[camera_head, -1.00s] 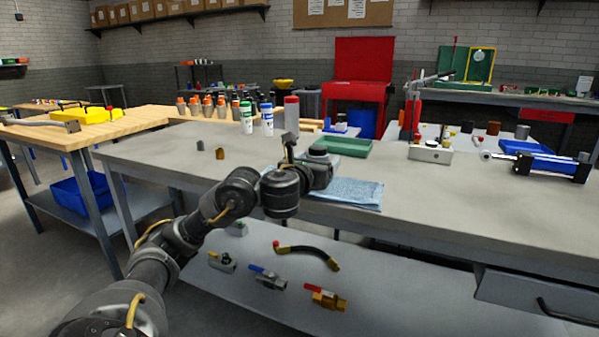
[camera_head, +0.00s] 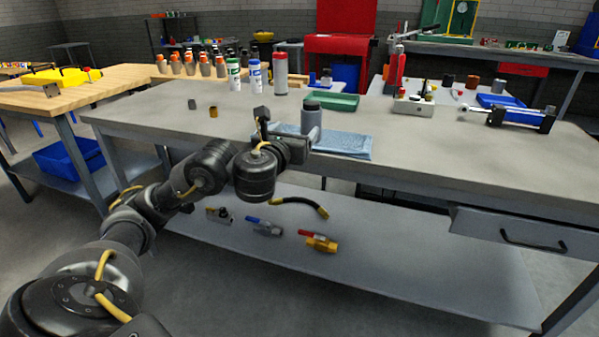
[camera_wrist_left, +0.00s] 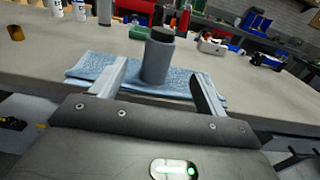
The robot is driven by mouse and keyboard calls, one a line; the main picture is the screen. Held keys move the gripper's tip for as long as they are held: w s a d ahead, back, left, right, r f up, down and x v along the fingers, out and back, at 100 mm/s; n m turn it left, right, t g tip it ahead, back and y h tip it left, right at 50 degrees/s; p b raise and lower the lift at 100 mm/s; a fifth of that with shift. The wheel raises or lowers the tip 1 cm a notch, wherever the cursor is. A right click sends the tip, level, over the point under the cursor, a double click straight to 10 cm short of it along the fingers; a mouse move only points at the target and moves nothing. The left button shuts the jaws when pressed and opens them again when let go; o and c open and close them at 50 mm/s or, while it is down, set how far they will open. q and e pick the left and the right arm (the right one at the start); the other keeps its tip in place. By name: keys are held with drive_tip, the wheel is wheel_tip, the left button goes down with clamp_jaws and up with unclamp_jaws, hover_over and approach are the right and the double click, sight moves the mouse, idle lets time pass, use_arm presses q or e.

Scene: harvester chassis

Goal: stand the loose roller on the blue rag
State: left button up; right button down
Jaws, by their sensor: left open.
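The loose roller, a grey cylinder (camera_head: 311,117) with a dark top, stands upright on the blue rag (camera_head: 345,145) near the bench's front edge. In the left wrist view the roller (camera_wrist_left: 157,60) rises from the rag (camera_wrist_left: 88,66), with the open fingers on either side and a gap visible to each. My left gripper (camera_head: 289,129) is open at the near side of the roller, above the bench edge. It hides part of the rag and the roller's foot in the head view. My right gripper is not in view.
A green tray (camera_head: 331,101) lies behind the rag. A red-capped grey cylinder (camera_head: 281,76) and white bottles stand behind to the left. Two small cylinders (camera_head: 213,112) stand at left. Valves (camera_head: 264,227) lie on the lower shelf.

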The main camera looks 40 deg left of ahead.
use_arm(q)
drive_tip(key=shift+d, duration=0.1)
drive_tip(key=s+d+f+n+g+h, duration=0.25)
drive_tip(key=d+f+n+h, duration=0.35)
drive_tip(key=f, duration=0.5)
drive_tip(key=s+d+f+n+g+h, duration=0.1)
drive_tip(key=s+d+f+n, duration=0.2)
drive_tip(key=d+f, duration=0.6)
drive_tip(key=s+d+f+n+g+h, duration=0.1)
drive_tip(key=s+d+f+n, duration=0.2)
drive_tip(key=s+f+n, duration=0.4)
drive_tip(key=s+d+f+n+g, duration=0.2)
drive_tip(key=s+f+n, duration=0.6)
drive_tip(key=n, duration=0.4)
drive_tip(key=shift+s+d+n+h, duration=0.4)
drive_tip(key=shift+s+d, duration=0.3)
drive_tip(key=shift+d, duration=0.15)
